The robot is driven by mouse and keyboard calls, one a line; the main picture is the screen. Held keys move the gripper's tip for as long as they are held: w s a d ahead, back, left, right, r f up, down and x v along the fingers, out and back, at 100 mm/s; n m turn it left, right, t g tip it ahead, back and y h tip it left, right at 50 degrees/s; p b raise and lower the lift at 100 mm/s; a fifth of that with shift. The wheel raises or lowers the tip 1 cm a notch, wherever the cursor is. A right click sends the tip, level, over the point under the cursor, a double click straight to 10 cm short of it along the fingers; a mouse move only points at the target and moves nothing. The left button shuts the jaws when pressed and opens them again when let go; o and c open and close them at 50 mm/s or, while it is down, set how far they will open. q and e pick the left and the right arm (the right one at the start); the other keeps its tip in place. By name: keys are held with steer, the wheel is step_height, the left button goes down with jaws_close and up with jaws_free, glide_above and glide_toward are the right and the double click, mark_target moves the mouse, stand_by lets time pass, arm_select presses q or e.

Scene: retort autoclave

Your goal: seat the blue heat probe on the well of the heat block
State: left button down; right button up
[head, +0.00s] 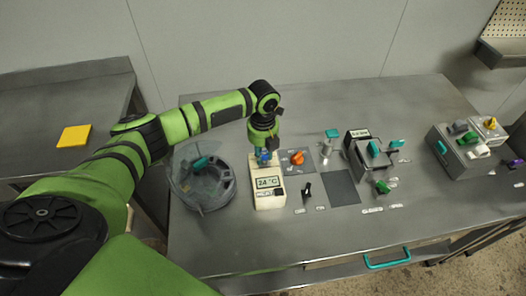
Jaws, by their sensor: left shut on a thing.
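The heat block (278,202) is a cream box with a display reading 24 °C, near the middle of the metal bench. My left gripper (265,151) points down over the back end of the block and is shut on the blue heat probe (264,158). Only a small blue part of the probe shows below the fingers. The gripper hides the well, so I cannot tell whether the probe touches it or is in it. My right gripper is not in view.
A round clear vessel (190,205) with a teal handle stands left of the block. An orange knob (297,158) and a black lever (308,190) are close on its right. Grey boxes with coloured knobs (470,155) stand farther right. The front of the bench is clear.

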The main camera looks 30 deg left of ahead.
arm_select(q)
steer(key=shift+f, duration=0.4)
stand_by(0.3)
steer(key=shift+f, duration=0.15)
stand_by(0.5)
steer(key=c, duration=0.6)
jaws_free()
steer(key=shift+o, duration=0.2)
steer(key=shift+r+p, duration=3.35)
steer(key=shift+r, duration=0.2)
